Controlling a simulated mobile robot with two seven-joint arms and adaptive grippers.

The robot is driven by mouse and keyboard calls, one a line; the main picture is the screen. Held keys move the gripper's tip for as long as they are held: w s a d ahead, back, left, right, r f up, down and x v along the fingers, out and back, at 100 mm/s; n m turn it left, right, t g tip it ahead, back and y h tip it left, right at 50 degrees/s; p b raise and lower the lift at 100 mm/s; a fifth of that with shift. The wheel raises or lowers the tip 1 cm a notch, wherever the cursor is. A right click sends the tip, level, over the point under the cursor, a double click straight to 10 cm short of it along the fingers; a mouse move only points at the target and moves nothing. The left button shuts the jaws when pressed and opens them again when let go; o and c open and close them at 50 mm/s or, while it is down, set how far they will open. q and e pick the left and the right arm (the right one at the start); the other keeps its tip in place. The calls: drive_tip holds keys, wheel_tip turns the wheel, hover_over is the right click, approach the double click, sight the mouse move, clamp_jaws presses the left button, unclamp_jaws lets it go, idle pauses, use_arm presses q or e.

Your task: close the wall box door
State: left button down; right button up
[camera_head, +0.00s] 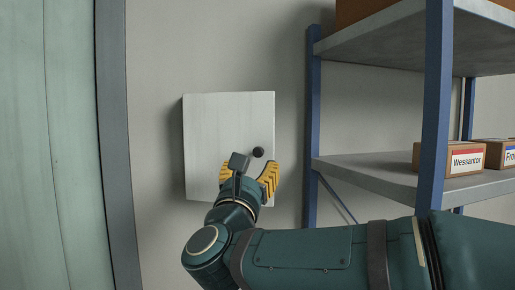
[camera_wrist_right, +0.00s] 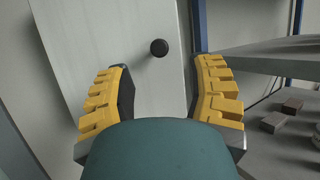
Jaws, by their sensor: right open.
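The wall box (camera_head: 215,125) is a pale grey box on the wall, and its door front faces me. Its round black knob (camera_head: 258,152) is near the door's right edge. I see no open gap, but cannot tell whether the door is fully shut. My right gripper (camera_head: 248,172) is open in front of the door's lower right part, with yellow fingers spread. In the right wrist view the door (camera_wrist_right: 105,45) fills the left and middle, and the knob (camera_wrist_right: 159,48) shows beyond and between the fingertips, apart from them. The gripper holds nothing. My left gripper is not in view.
A shelf rack with blue posts (camera_head: 436,100) stands right of the box, close to my right arm. Labelled cardboard boxes (camera_head: 450,158) sit on its middle shelf. A green panel with a grey edge (camera_head: 115,130) is at the left. Bare wall surrounds the box.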

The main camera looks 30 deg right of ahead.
sight(258, 154)
drive_tip(key=p+x, duration=0.1)
drive_tip(key=x, duration=0.6)
drive_tip(key=shift+c, duration=0.3)
clamp_jaws()
